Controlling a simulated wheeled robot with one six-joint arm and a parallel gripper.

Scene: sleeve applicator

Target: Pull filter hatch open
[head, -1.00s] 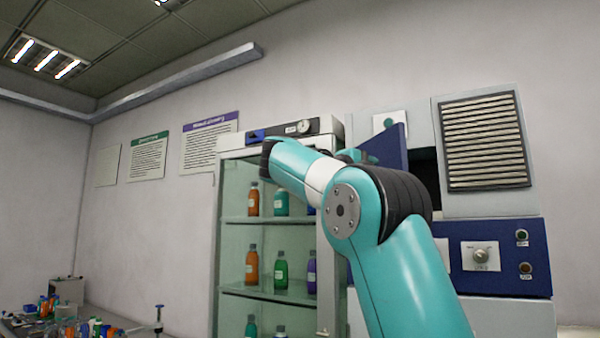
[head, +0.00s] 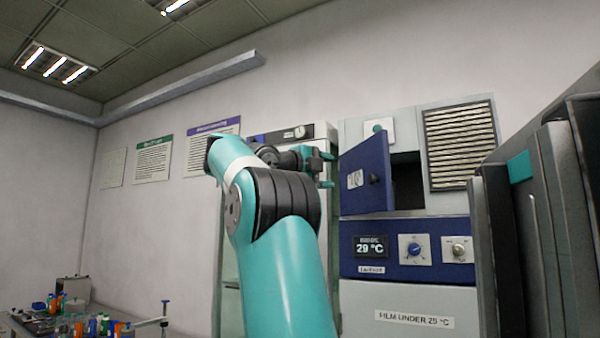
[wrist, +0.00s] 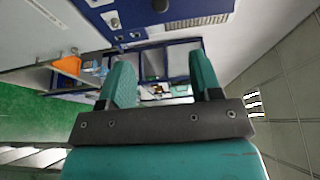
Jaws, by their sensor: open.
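The blue hatch door (head: 366,174) is on the upper front of the white and blue machine. It stands swung out at an angle, with a black knob and a small white label on its face. A dark opening (head: 407,182) shows to its right. My gripper (head: 328,170) is just left of the door in the head view, its teal fingers apart; I cannot tell whether they touch the door. In the wrist view, my gripper (wrist: 160,82) is open with nothing held between its fingers.
The louvred grille (head: 460,145) is right of the opening. A blue control panel (head: 405,249) with a display and knobs is below. A glass cabinet (head: 229,285) stands left, partly hidden by my arm. A large dark grey upright shape fills the right side, close to the camera.

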